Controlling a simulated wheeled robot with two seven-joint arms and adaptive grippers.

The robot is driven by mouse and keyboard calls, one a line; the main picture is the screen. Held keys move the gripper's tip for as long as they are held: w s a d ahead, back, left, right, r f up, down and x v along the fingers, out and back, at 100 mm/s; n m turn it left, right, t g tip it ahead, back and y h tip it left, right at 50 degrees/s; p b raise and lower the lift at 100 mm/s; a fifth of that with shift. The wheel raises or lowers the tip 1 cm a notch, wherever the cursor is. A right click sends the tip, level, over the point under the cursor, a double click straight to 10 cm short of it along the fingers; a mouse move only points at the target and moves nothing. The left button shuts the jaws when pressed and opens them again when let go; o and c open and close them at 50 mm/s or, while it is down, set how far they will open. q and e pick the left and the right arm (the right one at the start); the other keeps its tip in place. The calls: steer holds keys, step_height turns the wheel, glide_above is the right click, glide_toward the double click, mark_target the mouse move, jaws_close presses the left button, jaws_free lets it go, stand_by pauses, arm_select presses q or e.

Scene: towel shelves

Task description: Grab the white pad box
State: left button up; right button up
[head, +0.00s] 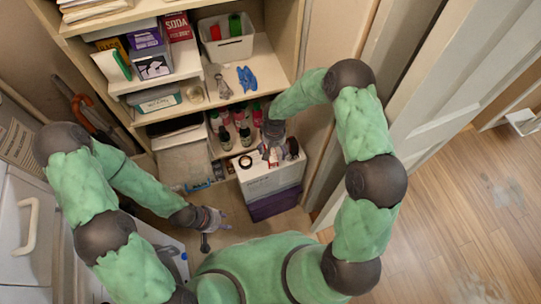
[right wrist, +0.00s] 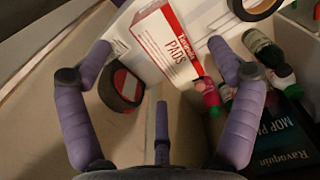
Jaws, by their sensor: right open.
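The white pad box (right wrist: 166,42), with a red side band and the word PADS, shows in the right wrist view, tilted in the picture and lying between my spread fingers. My right gripper (right wrist: 159,50) is open around its near end, with nothing gripped; one finger stands to each side and a third is below. In the head view my right gripper (head: 271,150) is over the top of a white box, and it hides most of the pad box. My left gripper (head: 214,220) hangs low, left of that white box, with no object visible in it; its finger opening is unclear.
The white box (head: 272,183) stands on a purple box (head: 275,205). A black tape roll (head: 245,162) lies on top; another dark roll is at its right. Shelves with small bottles (head: 225,138) and a white bin (head: 228,46) stand behind. A door frame is close on the right.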

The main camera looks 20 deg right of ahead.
mark_target(273, 152)
steer(key=shift+w+f+b, duration=0.2)
steer(key=shift+f+b, duration=0.3)
steer(key=shift+f, duration=1.1)
steer(key=shift+w+f+b, duration=0.2)
steer(key=shift+f+b, duration=0.3)
steer(key=shift+f, duration=1.05)
steer(key=c, duration=1.2)
